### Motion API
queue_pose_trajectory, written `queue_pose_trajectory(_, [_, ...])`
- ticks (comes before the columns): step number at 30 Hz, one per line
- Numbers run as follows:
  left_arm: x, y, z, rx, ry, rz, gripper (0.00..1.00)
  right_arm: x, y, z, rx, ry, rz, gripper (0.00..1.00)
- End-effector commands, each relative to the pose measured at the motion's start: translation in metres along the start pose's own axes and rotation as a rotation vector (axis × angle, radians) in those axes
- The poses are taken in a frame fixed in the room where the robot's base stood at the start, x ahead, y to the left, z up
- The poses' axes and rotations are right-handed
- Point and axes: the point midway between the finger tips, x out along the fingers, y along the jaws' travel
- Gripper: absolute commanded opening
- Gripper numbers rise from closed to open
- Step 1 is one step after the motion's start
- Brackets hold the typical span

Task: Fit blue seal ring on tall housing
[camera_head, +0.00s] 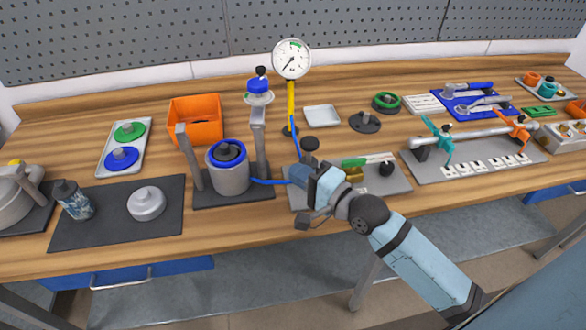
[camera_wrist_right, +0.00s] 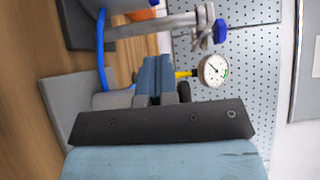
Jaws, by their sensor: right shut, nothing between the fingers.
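The tall housing (camera_head: 229,179) is a grey cylinder standing between two grey posts on a dark base plate. A blue seal ring (camera_head: 240,150) lies at the housing's top rim, around a dark centre piece; I cannot tell how deep it is seated. My right gripper (camera_head: 292,173) is to the right of the housing, apart from it, shut and empty. Its closed fingers also show in the right wrist view (camera_wrist_right: 156,72). My left gripper is not in view.
A blue hose (camera_head: 264,182) runs from the housing's lower side toward my right gripper. A pressure gauge (camera_head: 291,58) stands behind on a yellow stem. An orange bin (camera_head: 196,117) is behind left. A tray (camera_head: 108,155) with green and blue discs lies left.

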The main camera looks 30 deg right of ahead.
Motion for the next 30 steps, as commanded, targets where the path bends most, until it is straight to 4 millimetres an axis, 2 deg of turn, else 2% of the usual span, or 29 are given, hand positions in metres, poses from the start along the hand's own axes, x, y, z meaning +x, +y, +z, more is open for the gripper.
queue_pose_trajectory(6, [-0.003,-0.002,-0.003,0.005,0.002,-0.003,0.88,0.049,-0.002,0.0,0.0,-0.001,-0.002,0.0])
queue_pose_trajectory(11, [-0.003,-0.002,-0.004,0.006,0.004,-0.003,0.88,0.081,-0.002,0.0,-0.002,-0.001,-0.001,0.0])
queue_pose_trajectory(12, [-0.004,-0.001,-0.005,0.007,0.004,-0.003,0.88,0.085,-0.001,0.007,0.001,-0.001,0.0,0.0])
queue_pose_trajectory(19, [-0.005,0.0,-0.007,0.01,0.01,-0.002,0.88,0.102,0.0,0.025,-0.001,-0.002,0.001,0.0])
queue_pose_trajectory(30, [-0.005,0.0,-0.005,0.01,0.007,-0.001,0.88,0.105,0.0,0.029,-0.003,-0.002,0.001,0.0])
